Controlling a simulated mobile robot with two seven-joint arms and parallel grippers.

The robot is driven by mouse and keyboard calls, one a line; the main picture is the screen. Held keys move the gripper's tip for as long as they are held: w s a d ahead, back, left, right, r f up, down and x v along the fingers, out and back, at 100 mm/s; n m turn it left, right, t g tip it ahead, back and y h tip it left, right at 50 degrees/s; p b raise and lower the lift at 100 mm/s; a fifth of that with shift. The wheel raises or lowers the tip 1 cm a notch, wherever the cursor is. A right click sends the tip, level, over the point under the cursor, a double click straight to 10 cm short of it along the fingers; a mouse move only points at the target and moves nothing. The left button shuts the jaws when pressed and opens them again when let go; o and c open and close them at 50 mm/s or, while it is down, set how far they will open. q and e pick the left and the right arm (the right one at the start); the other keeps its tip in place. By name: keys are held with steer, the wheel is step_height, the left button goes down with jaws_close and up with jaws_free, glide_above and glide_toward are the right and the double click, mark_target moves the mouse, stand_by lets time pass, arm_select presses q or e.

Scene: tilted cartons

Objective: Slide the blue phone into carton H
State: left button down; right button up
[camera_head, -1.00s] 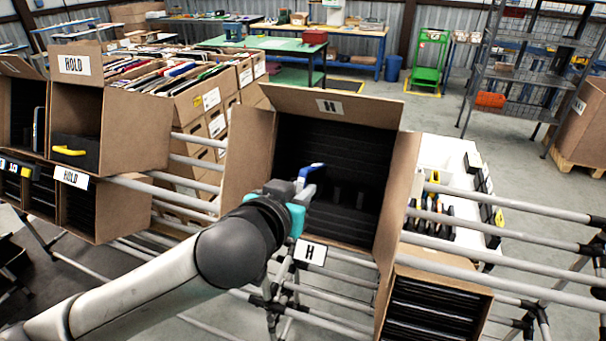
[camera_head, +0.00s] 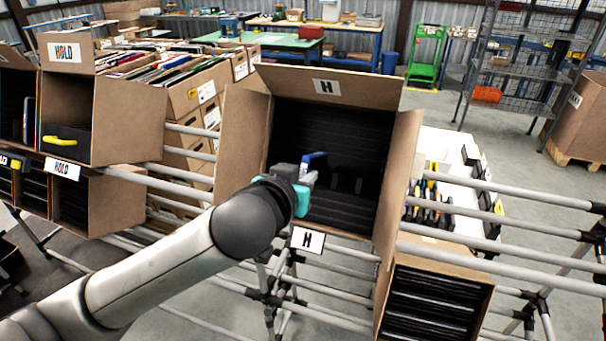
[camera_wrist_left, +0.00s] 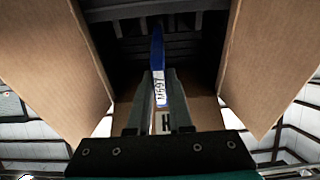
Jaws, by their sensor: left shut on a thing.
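Carton H (camera_head: 240,140) is a tilted brown box with open flaps and a dark slotted inside, marked by an H label on its top flap and another below its mouth. My left gripper (camera_head: 309,172) is at the carton's mouth, shut on the blue phone (camera_head: 316,157). In the left wrist view the blue phone (camera_wrist_left: 158,62) stands on edge between the fingers (camera_wrist_left: 160,100), with a white label on its near end. Its far end points into the dark slots. I cannot tell how deep it reaches. My right gripper is not in view.
Cartons marked HOLD (camera_head: 125,125) stand at the left. A carton with dark slots (camera_head: 432,305) sits below right of carton H. Grey rack pipes (camera_head: 500,255) run across the right side.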

arm_select(q)
steer(key=shift+w+f, duration=0.1)
stand_by(0.6)
steer(key=shift+w+d+f, duration=0.1)
steer(key=shift+w+f, duration=0.05)
steer(key=shift+w, duration=0.1)
stand_by(0.4)
steer(key=shift+w+f, duration=0.1)
steer(key=shift+b+x, duration=0.4)
steer(key=shift+x, duration=0.8)
steer(key=shift+f, duration=0.2)
steer(key=shift+b+x, duration=0.6)
steer(key=shift+x, duration=0.7)
steer(key=shift+f, duration=0.1)
